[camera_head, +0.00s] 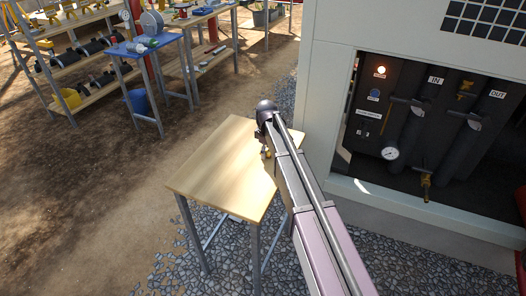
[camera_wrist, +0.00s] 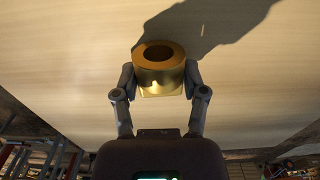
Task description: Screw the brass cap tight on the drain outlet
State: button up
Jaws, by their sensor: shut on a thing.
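The brass cap (camera_wrist: 159,80) is between the two fingers of my gripper (camera_wrist: 158,84) in the wrist view, with its round dark opening facing away from the palm. My gripper is shut on it, a finger on each side. In the head view my arm hides most of the gripper, and a small brassy bit (camera_head: 267,153) shows beside the arm over the small wooden table. The drain outlet (camera_head: 426,184) is a brass valve fitting at the lower right of the chiller's open bay, well to the right of my gripper.
The small wooden table (camera_head: 215,175) stands left of the chiller (camera_head: 328,100). The bay holds dark IN and OUT pipes, a gauge (camera_head: 390,153) and a lit lamp (camera_head: 381,71). A blue table (camera_head: 150,45) and loaded shelves stand at the back left. Open dirt lies at left.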

jog(key=shift+r+p, duration=1.45)
jog(key=shift+r, duration=0.1)
jog(key=s+d+r+p, duration=0.1)
jog(key=s+d, duration=0.2)
jog(key=s, duration=0.4)
jog(key=s+d, duration=0.3)
jog(key=s, duration=0.4)
jog(key=shift+s+d+r+p, duration=0.3)
jog(key=shift+d+r+p, duration=0.05)
jog(key=shift+d, duration=0.05)
jog(key=o, duration=0.5)
grip_shut()
jog(key=shift+s, duration=0.1)
jog(key=shift+d, duration=0.1)
